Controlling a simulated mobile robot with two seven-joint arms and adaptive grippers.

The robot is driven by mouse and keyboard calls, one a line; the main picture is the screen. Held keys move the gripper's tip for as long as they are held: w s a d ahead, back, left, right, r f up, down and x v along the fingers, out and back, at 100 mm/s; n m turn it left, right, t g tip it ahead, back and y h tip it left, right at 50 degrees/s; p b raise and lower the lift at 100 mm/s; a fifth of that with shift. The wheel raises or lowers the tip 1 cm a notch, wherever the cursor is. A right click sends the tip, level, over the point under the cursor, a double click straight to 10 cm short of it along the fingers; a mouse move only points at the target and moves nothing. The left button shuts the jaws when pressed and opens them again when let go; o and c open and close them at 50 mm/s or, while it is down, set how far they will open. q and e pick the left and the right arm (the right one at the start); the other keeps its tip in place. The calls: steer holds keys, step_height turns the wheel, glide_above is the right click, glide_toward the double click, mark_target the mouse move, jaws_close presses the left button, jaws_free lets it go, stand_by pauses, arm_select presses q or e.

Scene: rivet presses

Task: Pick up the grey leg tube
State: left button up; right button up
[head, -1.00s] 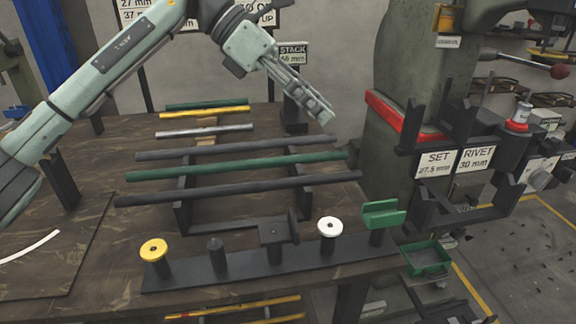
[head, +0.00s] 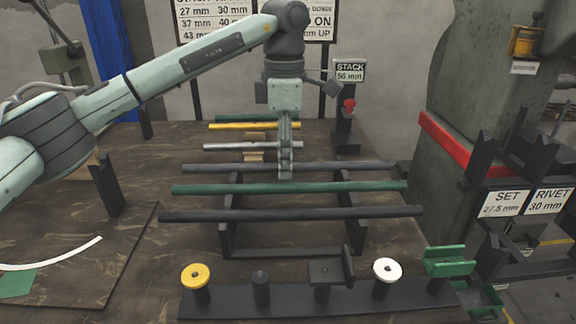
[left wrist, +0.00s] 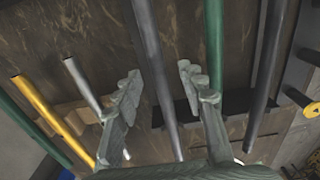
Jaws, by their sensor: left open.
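The grey leg tube (head: 345,167) lies across the black rack (head: 228,237), behind a green tube (head: 330,187) and a near-black tube (head: 300,213). My left gripper (head: 285,172) points straight down over the grey tube, near its middle, and hides a part of it. In the left wrist view the jaws (left wrist: 158,75) are open, one finger on each side of the grey tube (left wrist: 147,40). Neither finger visibly grips it; I cannot tell the exact height gap. My right gripper is not in view.
Behind lie a shorter silver tube (head: 225,147), a yellow tube (head: 255,127) and a green one. In front, a black bar (head: 220,301) carries a yellow spool (head: 196,276), a white spool (head: 386,269) and a green bracket (head: 450,262). A large press (head: 490,90) stands at the right.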

arm_select(q)
steer(key=shift+f, duration=0.1)
steer(key=shift+c, duration=0.5)
jaws_close()
